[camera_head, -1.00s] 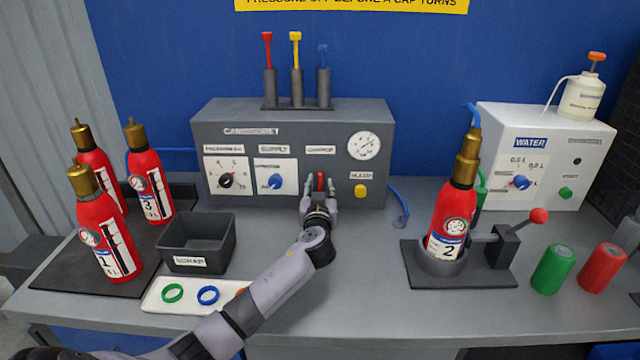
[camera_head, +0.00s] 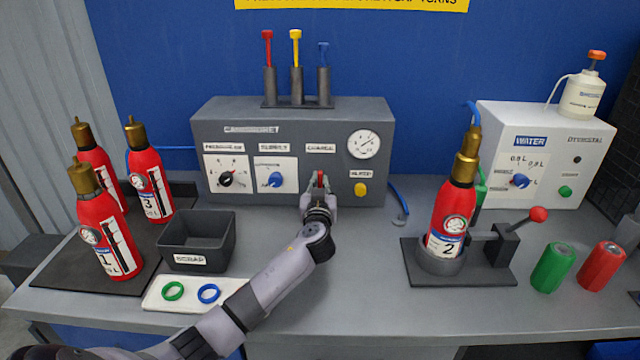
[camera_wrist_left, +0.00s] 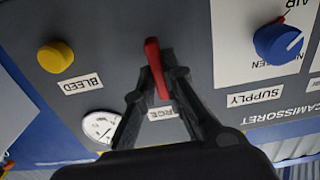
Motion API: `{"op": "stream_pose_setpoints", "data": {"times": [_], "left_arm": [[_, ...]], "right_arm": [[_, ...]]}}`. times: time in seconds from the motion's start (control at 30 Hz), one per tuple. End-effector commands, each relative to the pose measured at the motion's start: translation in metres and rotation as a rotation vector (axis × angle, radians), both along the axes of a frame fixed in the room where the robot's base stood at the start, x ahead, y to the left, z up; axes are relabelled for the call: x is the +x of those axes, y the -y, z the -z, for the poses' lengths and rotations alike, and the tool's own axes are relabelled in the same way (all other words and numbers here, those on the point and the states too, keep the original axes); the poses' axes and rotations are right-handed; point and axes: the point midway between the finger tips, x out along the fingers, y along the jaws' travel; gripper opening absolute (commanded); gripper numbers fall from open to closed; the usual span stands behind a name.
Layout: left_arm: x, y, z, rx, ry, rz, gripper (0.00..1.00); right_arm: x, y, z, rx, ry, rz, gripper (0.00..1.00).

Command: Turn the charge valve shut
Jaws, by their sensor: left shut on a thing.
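The charge valve's red lever handle (camera_head: 319,177) sits on the front of the grey control cabinet (camera_head: 230,124), below the CHARGE label. It stands roughly upright and my gripper partly covers it. In the left wrist view the red handle (camera_wrist_left: 152,56) sticks out between the two dark fingers. My left gripper (camera_head: 319,187) is shut on this handle, with a finger on each side; the wrist view shows its fingertips (camera_wrist_left: 161,76) closed against it. My right gripper is not in view.
The yellow bleed button (camera_head: 361,189) is right of the valve; the blue supply knob (camera_head: 275,181) is left. A pressure gauge (camera_head: 364,144) is above right. Extinguisher 2 (camera_head: 452,213) stands in a holder at right. The bench in front of the cabinet's right part is clear.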

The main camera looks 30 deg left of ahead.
Motion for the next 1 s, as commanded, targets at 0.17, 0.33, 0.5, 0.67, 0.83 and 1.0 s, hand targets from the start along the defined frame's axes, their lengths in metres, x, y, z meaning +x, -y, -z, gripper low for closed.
{"op": "stream_pose_setpoints", "data": {"times": [0.17, 0.33, 0.5, 0.67, 0.83, 1.0], "left_arm": [[-0.0001, 0.0003, 0.0003, -0.001, -0.001, 0.0, 0.0], [0.0, 0.0004, 0.0006, 0.011, -0.008, 0.0, 0.0], [0.0002, 0.0009, 0.001, 0.061, -0.037, 0.0, 0.0], [0.0005, 0.0011, 0.001, 0.148, -0.091, -0.001, 0.0], [0.001, 0.0021, 0.0009, 0.277, -0.17, 0.0, 0.0], [0.0017, 0.003, 0.0008, 0.414, -0.254, 0.001, 0.0]], "right_arm": [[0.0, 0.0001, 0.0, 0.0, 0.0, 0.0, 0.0], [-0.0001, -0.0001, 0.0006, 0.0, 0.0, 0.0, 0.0], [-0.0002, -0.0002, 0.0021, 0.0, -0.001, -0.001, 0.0], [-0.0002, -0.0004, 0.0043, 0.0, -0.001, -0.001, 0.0], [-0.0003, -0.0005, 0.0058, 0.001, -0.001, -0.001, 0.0], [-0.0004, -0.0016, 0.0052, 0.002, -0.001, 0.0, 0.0]]}}
